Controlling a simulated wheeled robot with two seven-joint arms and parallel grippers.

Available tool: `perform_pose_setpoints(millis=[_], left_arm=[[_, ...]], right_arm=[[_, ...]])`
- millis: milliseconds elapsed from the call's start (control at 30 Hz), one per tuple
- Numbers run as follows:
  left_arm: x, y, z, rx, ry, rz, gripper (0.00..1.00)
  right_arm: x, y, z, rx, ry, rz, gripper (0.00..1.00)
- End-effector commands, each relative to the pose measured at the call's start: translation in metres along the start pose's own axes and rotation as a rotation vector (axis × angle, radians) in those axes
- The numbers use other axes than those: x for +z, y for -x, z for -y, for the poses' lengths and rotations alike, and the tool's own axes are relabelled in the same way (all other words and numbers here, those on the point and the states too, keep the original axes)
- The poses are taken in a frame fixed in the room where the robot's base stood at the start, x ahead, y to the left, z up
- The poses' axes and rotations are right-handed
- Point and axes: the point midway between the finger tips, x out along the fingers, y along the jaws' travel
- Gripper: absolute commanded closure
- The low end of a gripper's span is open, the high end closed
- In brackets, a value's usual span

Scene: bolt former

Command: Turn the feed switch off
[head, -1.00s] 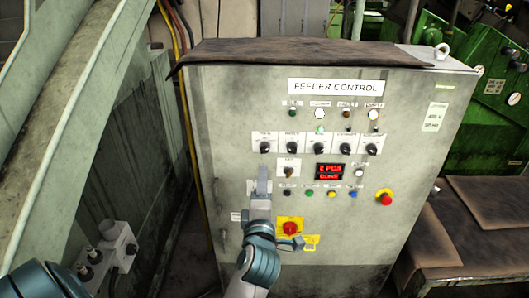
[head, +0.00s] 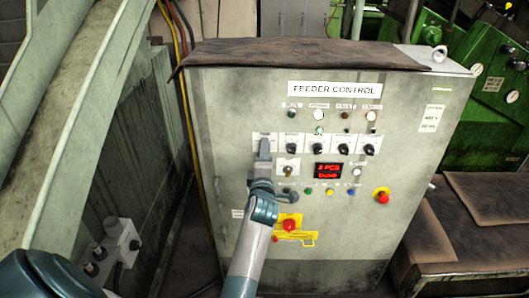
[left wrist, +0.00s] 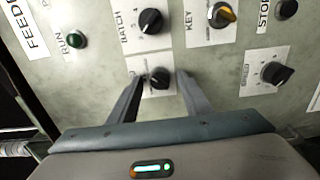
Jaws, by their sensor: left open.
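The feeder control panel (head: 400,210) is an upright grey cabinet front with a row of black rotary knobs on white plates. My left gripper (head: 264,145) is at the leftmost knob of the row and covers it in the head view. In the left wrist view, that black knob (left wrist: 159,77) sits between the two open fingers, which do not close on it. The label beside it is partly hidden by a finger, so I cannot confirm that it is the feed switch. Another black knob (left wrist: 275,73) has a label ending in "EED". My right gripper is not in view.
A BATCH knob (left wrist: 150,20) and a KEY switch (left wrist: 221,14) are close to the fingers. A red stop button (head: 382,195) and a red switch on a yellow plate (head: 291,224) are lower on the panel. A brown-topped bench (head: 480,268) stands at right.

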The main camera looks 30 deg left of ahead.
Motion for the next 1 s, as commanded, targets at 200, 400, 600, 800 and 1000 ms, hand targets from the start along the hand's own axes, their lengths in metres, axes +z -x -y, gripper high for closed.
perform_pose_setpoints(millis=[200, 400, 600, 800, 1000], left_arm=[[-0.0002, -0.0012, 0.0004, 0.000, 0.000, 0.000, 0.56], [-0.0002, -0.0011, 0.0004, 0.000, 0.000, 0.000, 0.82], [-0.0003, -0.0010, 0.0005, 0.000, 0.000, 0.000, 0.97], [-0.0004, -0.0010, 0.0003, 0.000, 0.020, 0.000, 0.97], [-0.0010, -0.0011, -0.0002, 0.000, 0.090, -0.001, 0.97]], right_arm=[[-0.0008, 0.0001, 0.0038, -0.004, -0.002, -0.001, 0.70], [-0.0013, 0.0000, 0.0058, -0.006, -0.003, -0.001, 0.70], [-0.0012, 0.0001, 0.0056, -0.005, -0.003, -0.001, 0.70], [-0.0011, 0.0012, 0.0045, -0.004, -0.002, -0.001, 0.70], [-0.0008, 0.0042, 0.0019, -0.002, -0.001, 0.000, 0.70]])
